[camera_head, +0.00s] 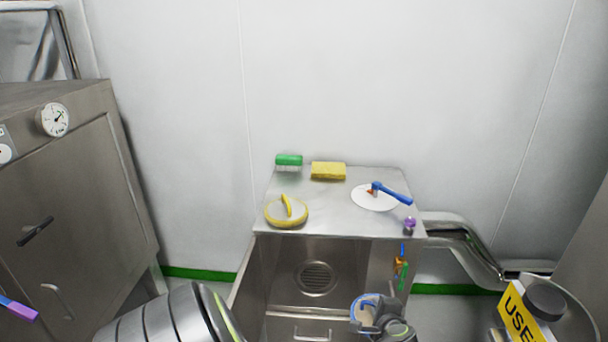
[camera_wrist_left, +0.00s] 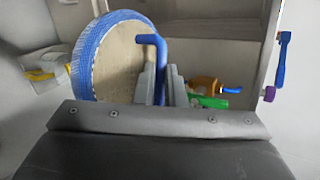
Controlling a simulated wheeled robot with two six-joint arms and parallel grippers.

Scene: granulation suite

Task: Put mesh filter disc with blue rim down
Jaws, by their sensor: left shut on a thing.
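The mesh filter disc with the blue rim (camera_head: 358,304) is small and partly hidden at the bottom of the head view, in front of the steel sink unit. In the left wrist view the disc (camera_wrist_left: 117,66) stands on edge, with a tan mesh face and a bent blue handle. My left gripper (camera_head: 384,313) is shut on that handle; its grey fingers (camera_wrist_left: 161,88) close around it. I cannot tell from the pictures whether the disc touches anything. My right gripper is not in view.
The steel sink top (camera_head: 331,208) holds a yellow-rimmed disc (camera_head: 273,218), green brush (camera_head: 288,160), yellow sponge (camera_head: 328,171) and white disc (camera_head: 368,202) with a blue-handled tool. Small tools (camera_head: 400,268) hang at the right. A steel cabinet (camera_head: 85,170) stands left; a yellow sign (camera_head: 519,315) stands right.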

